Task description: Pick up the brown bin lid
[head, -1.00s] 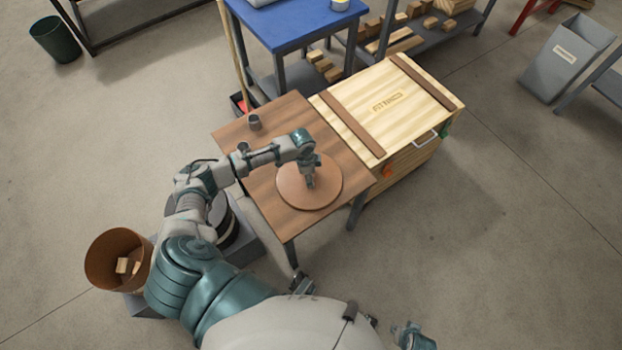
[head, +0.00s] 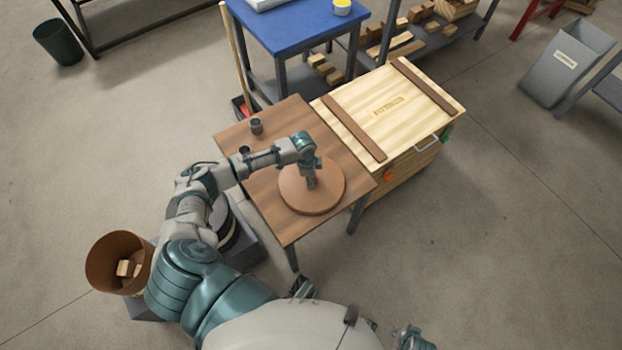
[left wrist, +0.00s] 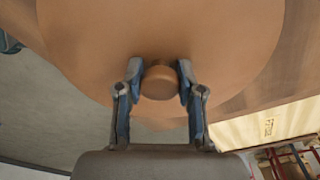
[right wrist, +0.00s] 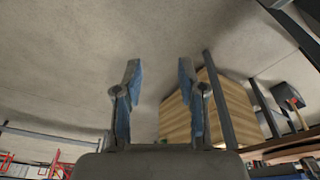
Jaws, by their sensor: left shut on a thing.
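The brown bin lid (head: 325,200) is a round disc over the front part of the brown wooden table (head: 285,226). In the left wrist view the lid (left wrist: 90,50) fills the upper part, with a round knob (left wrist: 160,83) at its middle. My left gripper (head: 311,182) is over the lid, and its fingers are shut on the knob from both sides. I cannot tell whether the lid touches the table. My right gripper (right wrist: 157,75) is open and empty, away from the table; it shows in the head view at the bottom edge (head: 412,338).
An open brown bin (head: 112,265) with wood blocks stands at the lower left. A large wooden crate (head: 400,105) adjoins the table at the right. Small dark cups (head: 256,127) stand on the table's far left part. A blue table (head: 300,25) is behind.

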